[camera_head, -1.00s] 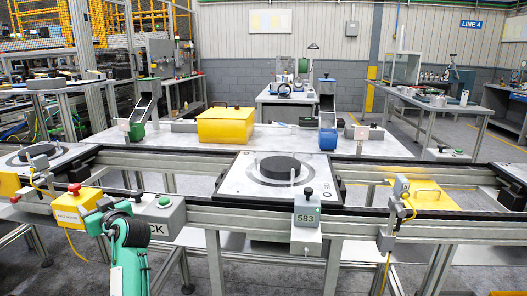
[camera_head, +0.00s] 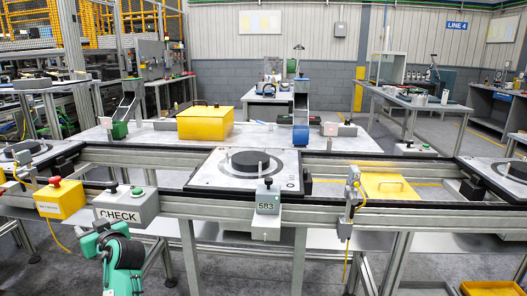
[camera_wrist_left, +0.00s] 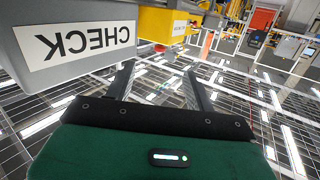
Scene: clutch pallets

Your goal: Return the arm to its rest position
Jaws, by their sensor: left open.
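My left arm (camera_head: 122,262), green with a dark joint, comes up at the lower left of the head view, in front of and below the grey CHECK box (camera_head: 126,207). In the left wrist view my left gripper (camera_wrist_left: 160,88) shows two dark fingers spread apart with nothing between them. The CHECK box (camera_wrist_left: 75,38) appears upside down at the upper left there, close to the left finger. The fingers are hard to make out in the head view. My right gripper is not in view.
A conveyor frame crosses the head view, carrying a white pallet (camera_head: 205,180) with a dark disc. A yellow button box (camera_head: 62,200), a box marked 583 (camera_head: 266,208) and a yellow plate (camera_head: 388,187) sit along it. Below the fingers is open grid-like floor.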

